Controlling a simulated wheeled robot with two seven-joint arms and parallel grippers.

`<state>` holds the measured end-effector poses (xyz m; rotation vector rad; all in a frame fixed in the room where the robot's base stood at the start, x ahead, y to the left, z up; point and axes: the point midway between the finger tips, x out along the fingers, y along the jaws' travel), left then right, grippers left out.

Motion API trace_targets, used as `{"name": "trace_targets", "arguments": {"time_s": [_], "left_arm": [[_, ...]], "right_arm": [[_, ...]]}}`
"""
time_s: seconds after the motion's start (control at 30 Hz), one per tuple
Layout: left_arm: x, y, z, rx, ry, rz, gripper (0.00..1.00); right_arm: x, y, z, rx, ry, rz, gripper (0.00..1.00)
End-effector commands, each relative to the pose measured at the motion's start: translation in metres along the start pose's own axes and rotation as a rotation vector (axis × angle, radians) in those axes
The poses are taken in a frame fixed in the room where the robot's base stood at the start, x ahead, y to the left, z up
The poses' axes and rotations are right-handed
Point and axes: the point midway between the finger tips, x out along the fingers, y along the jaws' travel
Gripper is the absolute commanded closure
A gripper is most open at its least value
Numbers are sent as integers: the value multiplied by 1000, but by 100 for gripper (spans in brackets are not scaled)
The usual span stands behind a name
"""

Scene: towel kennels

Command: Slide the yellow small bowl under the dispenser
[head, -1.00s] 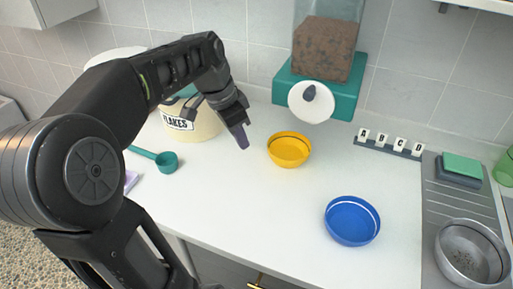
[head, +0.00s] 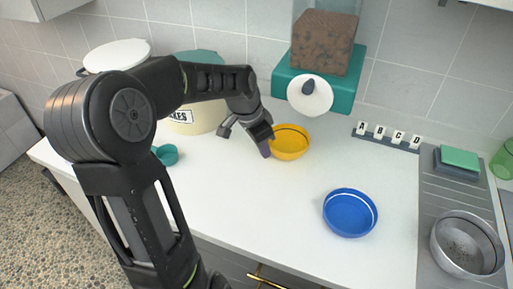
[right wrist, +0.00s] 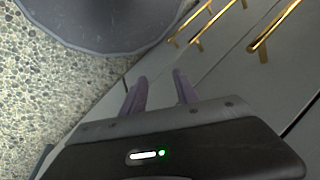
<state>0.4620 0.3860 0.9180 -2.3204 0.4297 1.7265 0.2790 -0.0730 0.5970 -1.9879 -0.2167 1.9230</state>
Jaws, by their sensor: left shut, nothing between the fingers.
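The yellow small bowl (head: 291,145) stands upright on the white counter, in front of and a little below the dispenser's round white outlet. The dispenser (head: 318,85) has a teal base and a clear hopper of brown pellets, against the tiled wall. My left gripper (head: 266,150) is shut and empty, its fingertips low at the left side of the yellow bowl; I cannot tell whether they touch it. In the right wrist view, my right gripper (right wrist: 160,92) is open with nothing between its fingers, above the floor near the cabinet fronts.
A blue bowl (head: 350,213) stands to the front right. A metal bowl (head: 467,245) sits on the grey drainer. A rack of letter tiles (head: 387,137) stands behind. A cream flakes tub (head: 196,124) and a teal scoop (head: 167,154) are at the left. The middle counter is clear.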

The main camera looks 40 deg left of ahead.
Motion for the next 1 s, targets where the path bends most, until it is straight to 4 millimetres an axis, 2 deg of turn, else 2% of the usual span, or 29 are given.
{"name": "trace_targets", "arguments": {"time_s": [0.33, 0.6, 1.0], "left_arm": [[1, 0, -4, 2, 1, 1, 100], [11, 0, -37, 2, 0, 2, 100], [11, 0, -38, 0, 0, 0, 100]], "right_arm": [[0, 0, 0, 0, 0, 0, 64], [1, 0, 0, 0, 0, 0, 64], [1, 0, 0, 0, 0, 0, 64]]}}
